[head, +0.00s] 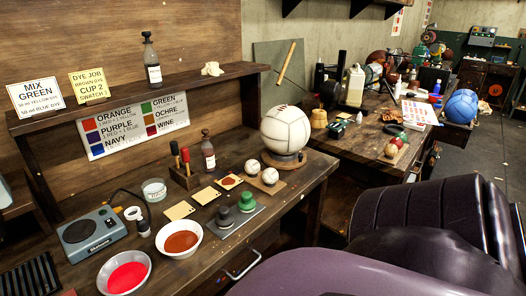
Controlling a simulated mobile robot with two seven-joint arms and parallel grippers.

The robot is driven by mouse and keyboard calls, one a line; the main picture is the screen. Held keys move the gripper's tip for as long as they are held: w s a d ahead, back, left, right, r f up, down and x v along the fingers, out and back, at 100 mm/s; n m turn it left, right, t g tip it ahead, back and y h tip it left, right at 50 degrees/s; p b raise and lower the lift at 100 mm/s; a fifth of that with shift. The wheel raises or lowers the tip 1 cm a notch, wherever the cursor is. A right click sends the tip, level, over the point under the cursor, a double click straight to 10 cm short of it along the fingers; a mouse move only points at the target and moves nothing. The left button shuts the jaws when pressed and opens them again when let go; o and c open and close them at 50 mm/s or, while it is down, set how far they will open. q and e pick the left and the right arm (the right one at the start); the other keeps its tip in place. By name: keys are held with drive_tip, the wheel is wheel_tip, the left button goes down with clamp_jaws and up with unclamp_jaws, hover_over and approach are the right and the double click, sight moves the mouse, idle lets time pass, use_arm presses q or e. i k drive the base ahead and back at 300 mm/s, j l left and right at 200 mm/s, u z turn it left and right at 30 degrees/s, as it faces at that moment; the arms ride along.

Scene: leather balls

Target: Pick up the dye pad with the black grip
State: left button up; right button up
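Two dye pads stand side by side on a flat grey tray (211,238) near the front of the wooden workbench. The dye pad with the black grip (225,217) is the nearer, left one, dark all over and upright. The other pad, with a green grip (247,202), stands just behind it to the right, close beside it. Neither of my grippers shows in the head view.
Bowls of red dye (126,272) and brown-orange dye (181,240) stand left of the tray. Sample cards, two small balls (269,176) and a large white ball (285,131) lie behind. A dark purple ribbed shape fills the lower right.

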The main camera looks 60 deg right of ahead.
sight(225, 219)
drive_tip(key=z, duration=1.6)
